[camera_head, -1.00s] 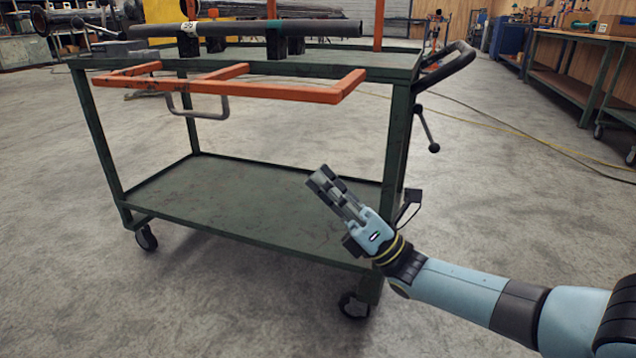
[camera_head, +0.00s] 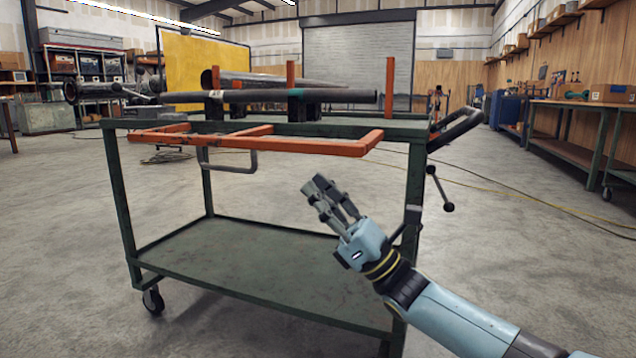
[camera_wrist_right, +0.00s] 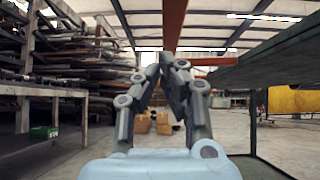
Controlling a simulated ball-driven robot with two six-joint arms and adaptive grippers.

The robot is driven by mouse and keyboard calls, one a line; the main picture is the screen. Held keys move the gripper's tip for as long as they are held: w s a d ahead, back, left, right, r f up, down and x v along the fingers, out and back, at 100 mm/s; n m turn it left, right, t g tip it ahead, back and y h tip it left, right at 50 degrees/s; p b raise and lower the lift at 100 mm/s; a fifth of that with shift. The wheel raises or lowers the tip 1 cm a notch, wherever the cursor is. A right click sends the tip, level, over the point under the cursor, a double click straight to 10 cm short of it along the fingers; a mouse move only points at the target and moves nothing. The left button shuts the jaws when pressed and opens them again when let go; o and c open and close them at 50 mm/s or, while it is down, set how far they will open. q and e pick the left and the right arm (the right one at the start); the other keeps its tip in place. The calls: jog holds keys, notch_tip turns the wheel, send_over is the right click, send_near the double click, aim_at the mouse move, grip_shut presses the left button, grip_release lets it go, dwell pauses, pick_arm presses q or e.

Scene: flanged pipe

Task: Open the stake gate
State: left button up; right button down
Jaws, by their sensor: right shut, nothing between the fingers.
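The stake gate (camera_head: 255,143) is an orange-red bar frame along the near side of a green cart, just below its top and standing out toward me. A grey U-shaped handle (camera_head: 229,169) hangs under it. My right gripper (camera_head: 319,186) is shut and empty. In the head view it appears below the gate's right half, apart from it, with fingers pointing up and left. In the right wrist view its fingertips (camera_wrist_right: 171,66) meet, and an orange bar (camera_wrist_right: 174,22) shows above and beyond them. My left gripper is not in view.
The green cart (camera_head: 255,270) has a lower shelf and a push handle (camera_head: 457,129) at right. A dark flanged pipe (camera_head: 340,96) lies in supports on top, with orange stakes (camera_head: 390,88) behind. A small lever (camera_head: 440,190) hangs at right. Open floor surrounds the cart.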

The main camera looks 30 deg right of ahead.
aim_at(316, 148)
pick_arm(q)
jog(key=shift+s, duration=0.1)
pick_arm(e)
jog(key=shift+r, duration=1.15)
jog(key=shift+r, duration=0.1)
